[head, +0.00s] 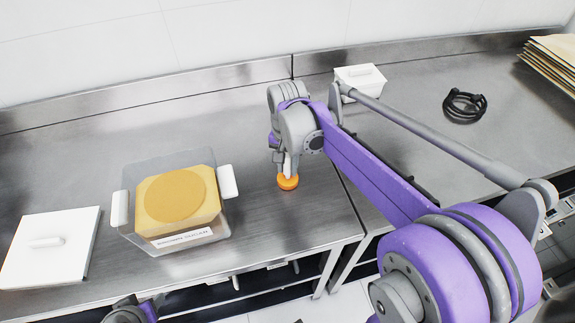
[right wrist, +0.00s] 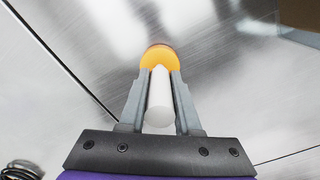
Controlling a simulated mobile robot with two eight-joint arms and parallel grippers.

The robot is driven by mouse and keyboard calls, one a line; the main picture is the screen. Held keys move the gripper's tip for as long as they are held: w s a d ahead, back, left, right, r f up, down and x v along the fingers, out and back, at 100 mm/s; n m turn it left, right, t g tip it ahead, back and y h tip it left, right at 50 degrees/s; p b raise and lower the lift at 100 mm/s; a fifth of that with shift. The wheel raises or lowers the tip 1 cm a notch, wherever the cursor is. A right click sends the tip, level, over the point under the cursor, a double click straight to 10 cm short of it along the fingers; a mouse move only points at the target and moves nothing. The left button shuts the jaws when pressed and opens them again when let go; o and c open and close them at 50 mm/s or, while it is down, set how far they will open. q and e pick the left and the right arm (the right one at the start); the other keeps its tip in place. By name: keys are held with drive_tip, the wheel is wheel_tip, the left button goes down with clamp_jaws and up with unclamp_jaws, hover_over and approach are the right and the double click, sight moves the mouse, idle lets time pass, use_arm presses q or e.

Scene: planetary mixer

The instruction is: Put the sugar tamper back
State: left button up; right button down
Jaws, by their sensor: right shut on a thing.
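The sugar tamper has an orange round base (head: 288,182) and a white handle (right wrist: 160,98). My right gripper (head: 287,165) points down and is shut on the white handle. The orange base (right wrist: 160,57) shows beyond the fingertips in the right wrist view. The tamper is upright at the counter, right of the clear bin; I cannot tell whether its base touches the steel. The clear bin (head: 150,243) has white side handles, a label and a tan block of sugar (head: 178,196) inside. Part of my left arm shows at the bottom edge; its gripper is not visible.
A white lid (head: 50,246) lies left of the bin. A small white container (head: 360,78) stands at the back, partly behind my right arm. A coiled black cable (head: 464,105) and stacked brown sheets (head: 555,62) lie at right. Steel between bin and tamper is clear.

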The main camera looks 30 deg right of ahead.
drive_tip(key=shift+f, duration=0.1)
drive_tip(key=c, duration=1.1)
unclamp_jaws()
drive_tip(key=shift+f, duration=0.1)
drive_tip(key=o, duration=0.5)
drive_tip(key=shift+r, duration=0.25)
wheel_tip(320, 180, up, 12)
drive_tip(key=shift+f+p, duration=0.15)
drive_tip(key=shift+p, duration=0.3)
drive_tip(key=s+a+f+n+t, duration=0.1)
drive_tip(key=s+a+f+n, duration=0.1)
drive_tip(key=s+f+n, duration=0.1)
drive_tip(key=s+a+f+n+t, duration=0.2)
drive_tip(key=s+f+n, duration=0.1)
drive_tip(key=s+f, duration=0.3)
drive_tip(key=s+a+f+n+t, duration=0.2)
drive_tip(key=s+f+n, duration=0.1)
drive_tip(key=s+f, duration=0.1)
drive_tip(key=shift+s+a+f, duration=0.25)
drive_tip(key=shift+s+f, duration=0.15)
drive_tip(key=shift+s, duration=0.25)
drive_tip(key=shift+s+a+f+t, duration=0.1)
drive_tip(key=shift+s+f+t, duration=0.1)
drive_tip(key=shift+f+t, duration=0.15)
